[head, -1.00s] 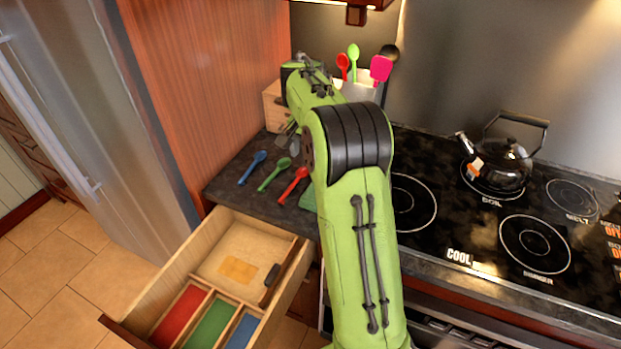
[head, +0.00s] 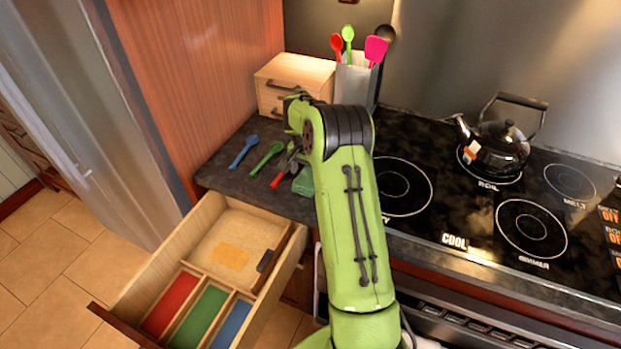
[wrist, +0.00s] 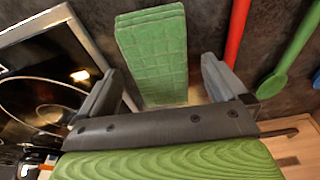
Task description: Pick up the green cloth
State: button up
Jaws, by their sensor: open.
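The green cloth (wrist: 155,62) lies folded on the dark counter. In the head view the green cloth (head: 303,182) is partly hidden behind my arm, near the counter's front edge. In the wrist view it lies beyond and between my fingertips, a little left of the middle. My gripper (wrist: 165,85) is open and empty, its two grey fingers spread wide on either side of the cloth's near end. In the head view my gripper (head: 285,170) points down beside the cloth, over the red spoon's handle region. I cannot tell whether it touches anything.
Blue (head: 243,151), green (head: 267,158) and red (head: 277,180) spoons lie left of the cloth. The stove (head: 440,210) with a black kettle (head: 497,148) is right. An open drawer (head: 225,262) juts out below. A wooden box (head: 295,78) and utensil holder (head: 355,82) stand behind.

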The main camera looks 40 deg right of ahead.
aim_at(310, 174)
jog(key=shift+f, duration=0.35)
jog(key=shift+r, duration=0.1)
jog(key=c, duration=1.1)
notch_tip(310, 174, up, 10)
jog(key=shift+r+p, duration=0.1)
jog(key=shift+p, duration=0.65)
